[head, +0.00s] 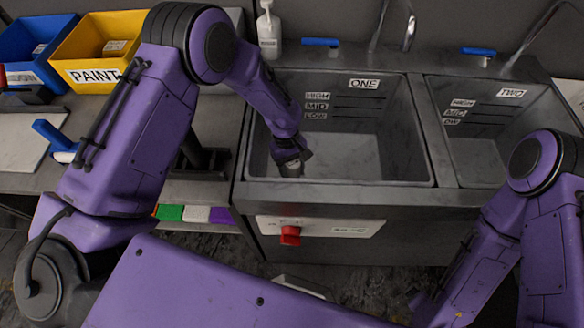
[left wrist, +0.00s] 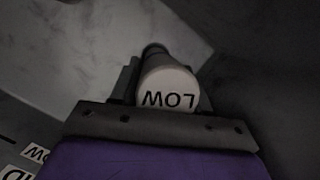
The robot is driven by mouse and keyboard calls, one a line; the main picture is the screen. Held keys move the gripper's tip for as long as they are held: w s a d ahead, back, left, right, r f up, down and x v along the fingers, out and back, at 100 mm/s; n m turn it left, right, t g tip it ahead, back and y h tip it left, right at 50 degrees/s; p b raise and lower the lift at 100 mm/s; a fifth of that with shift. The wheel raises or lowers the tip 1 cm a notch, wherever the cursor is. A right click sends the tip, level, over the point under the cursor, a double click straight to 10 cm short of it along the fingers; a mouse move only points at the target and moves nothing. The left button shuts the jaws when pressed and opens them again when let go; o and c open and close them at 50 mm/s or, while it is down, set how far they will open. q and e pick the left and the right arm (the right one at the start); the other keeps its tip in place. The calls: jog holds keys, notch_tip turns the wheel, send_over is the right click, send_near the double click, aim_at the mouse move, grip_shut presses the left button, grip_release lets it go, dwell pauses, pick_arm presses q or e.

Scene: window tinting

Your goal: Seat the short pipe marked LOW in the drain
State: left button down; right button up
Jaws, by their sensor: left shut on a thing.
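My left gripper (head: 291,166) is inside the left sink (head: 375,130), marked ONE, near its front left corner. It is shut on the short pipe marked LOW, a pale cap with black letters in the left wrist view (left wrist: 168,90). In the head view only a small pale part of the pipe (head: 291,172) shows below the fingers. The drain is not visible in either view, and I cannot tell whether the pipe touches the sink floor. My right arm is at the lower right; its gripper is not seen.
The right sink (head: 480,150), marked TWO, adjoins on the right. HIGH, MID and LOW labels (head: 316,106) are on the sink's back wall. A soap bottle (head: 268,30) stands behind. A yellow PAINT bin (head: 95,50) and a blue bin (head: 30,50) stand at the back left.

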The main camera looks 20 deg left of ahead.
dwell(0.4)
pick_arm(q)
jog(key=shift+p, duration=0.3)
jog(key=shift+f+b, duration=1.2)
jog(key=shift+f, duration=0.7)
jog(key=shift+c, duration=2.3)
grip_release()
jog(key=b+v, duration=0.1)
jog(key=v, duration=0.9)
jog(key=shift+r, duration=0.35)
